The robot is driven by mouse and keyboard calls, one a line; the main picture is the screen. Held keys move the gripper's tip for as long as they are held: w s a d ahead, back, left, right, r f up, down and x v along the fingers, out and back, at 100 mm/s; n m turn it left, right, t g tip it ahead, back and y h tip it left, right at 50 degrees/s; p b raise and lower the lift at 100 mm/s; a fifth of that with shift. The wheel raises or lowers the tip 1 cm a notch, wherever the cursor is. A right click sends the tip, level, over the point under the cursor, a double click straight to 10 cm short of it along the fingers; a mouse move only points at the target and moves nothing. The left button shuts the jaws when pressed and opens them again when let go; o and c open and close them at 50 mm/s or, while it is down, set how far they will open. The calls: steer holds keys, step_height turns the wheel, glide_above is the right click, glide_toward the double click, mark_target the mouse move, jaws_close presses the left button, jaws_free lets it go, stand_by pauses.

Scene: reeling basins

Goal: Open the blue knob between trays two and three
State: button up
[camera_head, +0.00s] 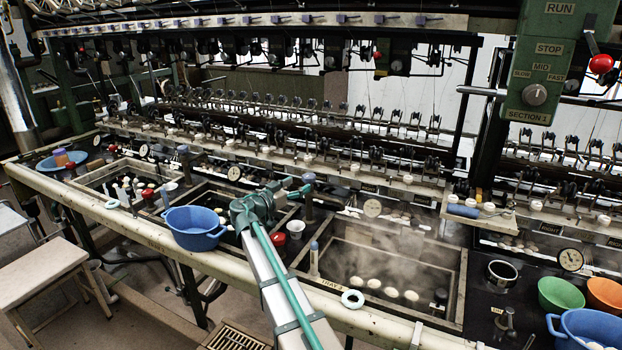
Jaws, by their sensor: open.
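My arm reaches up from the bottom of the view, and my gripper (303,185) points right, over the back of the strip between tray two (240,246) and tray three (455,300). Its jaws are open. A dark upright post (309,208) stands just below the fingertips. The top of the post is covered by the fingers, so I cannot make out a blue knob there or tell whether the fingers touch it. A pale cylinder with a blue top (314,246) stands at the front of the same strip.
A blue basin (195,229) sits on the front rail to the left. Machine frames line the back.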

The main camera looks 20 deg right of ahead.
mark_target(305, 182)
steer(key=p+x, duration=0.1)
steer(key=x, duration=0.5)
steer(key=shift+w+d, duration=0.1)
steer(key=shift+d, duration=0.1)
steer(key=c, duration=1.2)
